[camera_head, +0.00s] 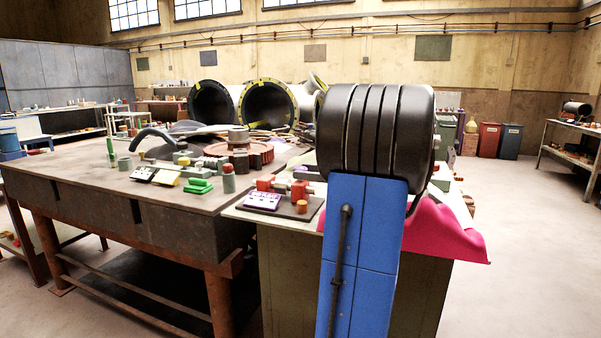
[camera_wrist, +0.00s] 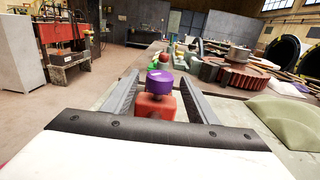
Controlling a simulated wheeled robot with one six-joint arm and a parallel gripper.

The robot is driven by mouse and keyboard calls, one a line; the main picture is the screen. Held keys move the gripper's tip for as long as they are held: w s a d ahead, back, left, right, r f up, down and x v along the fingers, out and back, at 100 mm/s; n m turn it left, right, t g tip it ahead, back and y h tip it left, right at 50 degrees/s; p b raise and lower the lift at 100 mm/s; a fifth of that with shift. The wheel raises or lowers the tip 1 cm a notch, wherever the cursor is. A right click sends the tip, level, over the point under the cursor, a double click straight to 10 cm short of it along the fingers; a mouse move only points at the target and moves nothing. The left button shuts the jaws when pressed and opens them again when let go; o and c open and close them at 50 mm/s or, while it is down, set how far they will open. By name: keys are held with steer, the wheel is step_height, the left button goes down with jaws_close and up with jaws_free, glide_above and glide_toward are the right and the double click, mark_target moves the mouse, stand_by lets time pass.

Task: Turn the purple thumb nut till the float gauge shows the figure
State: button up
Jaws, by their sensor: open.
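The purple thumb nut (camera_wrist: 159,83) is a short round cap on a red block (camera_wrist: 155,106) in the wrist view. My gripper (camera_wrist: 160,75) is open, with one grey finger to the left of the nut and one to the right. I see a gap on both sides of the nut, so the fingers look apart from it. In the head view my gripper does not show, and I cannot pick out the nut. I cannot make out the float gauge or any figure for certain in either view.
In the head view, a purple labelled plate (camera_head: 262,201) sits near red blocks on the green bench. A dark worktable (camera_head: 60,180) with green parts stands to the left. A pink cloth (camera_head: 445,235) hangs at the right. Lined pipes (camera_head: 268,103) lie behind.

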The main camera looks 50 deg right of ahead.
steer(key=shift+x, duration=1.15)
steer(key=c, duration=1.1)
steer(key=shift+o, duration=0.2)
steer(key=shift+a+h, duration=0.1)
steer(key=shift+h, duration=0.2)
